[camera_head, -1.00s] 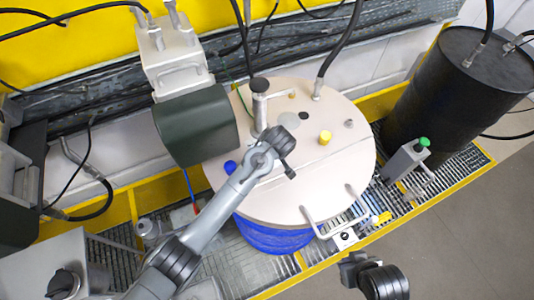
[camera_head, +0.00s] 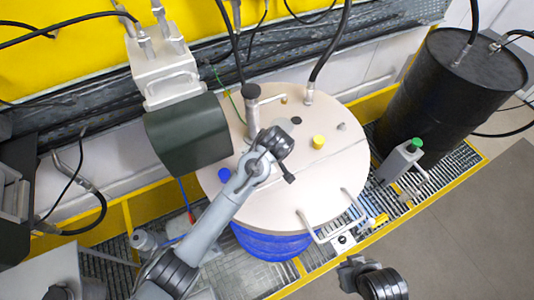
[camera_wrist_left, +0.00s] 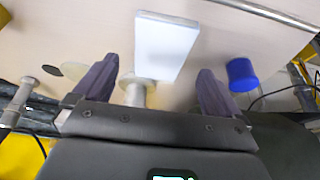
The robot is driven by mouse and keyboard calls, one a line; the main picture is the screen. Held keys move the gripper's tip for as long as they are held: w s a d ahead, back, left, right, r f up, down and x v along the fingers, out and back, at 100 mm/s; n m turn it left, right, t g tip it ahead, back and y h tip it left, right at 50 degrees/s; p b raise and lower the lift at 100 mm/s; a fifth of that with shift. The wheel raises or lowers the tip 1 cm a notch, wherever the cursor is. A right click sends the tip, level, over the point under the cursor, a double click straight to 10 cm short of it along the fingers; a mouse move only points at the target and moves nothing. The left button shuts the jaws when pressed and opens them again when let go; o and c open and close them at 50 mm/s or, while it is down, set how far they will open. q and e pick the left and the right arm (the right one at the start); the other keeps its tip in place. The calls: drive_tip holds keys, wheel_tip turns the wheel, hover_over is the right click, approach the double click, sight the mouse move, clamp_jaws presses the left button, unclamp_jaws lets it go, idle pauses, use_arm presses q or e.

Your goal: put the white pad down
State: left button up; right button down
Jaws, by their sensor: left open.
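The white pad (camera_wrist_left: 165,45) shows in the left wrist view as a pale rectangular slab over the beige drum lid, just past and between my left fingertips. I cannot tell whether it rests fully flat on the lid. My left gripper (camera_wrist_left: 157,68) is open, with its two dark fingers apart, and a short metal post (camera_wrist_left: 136,92) shows between them. In the head view my left wrist covers the middle of the lid (camera_head: 330,180), and the pad is not distinguishable there. My right gripper (camera_head: 350,272) is at the bottom edge, dark and partly seen; its jaws are unclear.
A blue cap (camera_head: 224,174) and a yellow cap (camera_head: 318,142) sit on the lid; the blue cap also shows in the wrist view (camera_wrist_left: 242,74). A dark green motor housing (camera_head: 188,133) stands at the left. A black drum (camera_head: 450,90) stands at the right.

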use_arm(q)
drive_tip(key=b+v, duration=0.1)
drive_tip(key=v, duration=0.7)
use_arm(e)
drive_tip(key=shift+f, duration=0.7)
use_arm(q)
drive_tip(key=s+a+f, duration=0.1)
drive_tip(key=s+f, duration=0.1)
drive_tip(key=s+a+f+m+h+p, duration=0.1)
drive_tip(key=s+a+f, duration=0.1)
drive_tip(key=s+a+f+g+h, duration=0.1)
drive_tip(key=s+f, duration=0.1)
drive_tip(key=shift+a+m+p, duration=0.2)
drive_tip(key=shift+m+p, duration=0.2)
drive_tip(key=s+a+f+m+p, duration=0.1)
drive_tip(key=s+a+m+p, duration=0.3)
drive_tip(key=s+a, duration=1.5)
drive_tip(key=s+m, duration=0.1)
drive_tip(key=s, duration=0.3)
drive_tip(key=shift+a+f, duration=0.2)
drive_tip(key=shift+f, duration=0.05)
use_arm(e)
wheel_tip(320, 180, up, 6)
drive_tip(key=shift+f, duration=0.1)
idle(1.1)
unclamp_jaws()
idle(0.5)
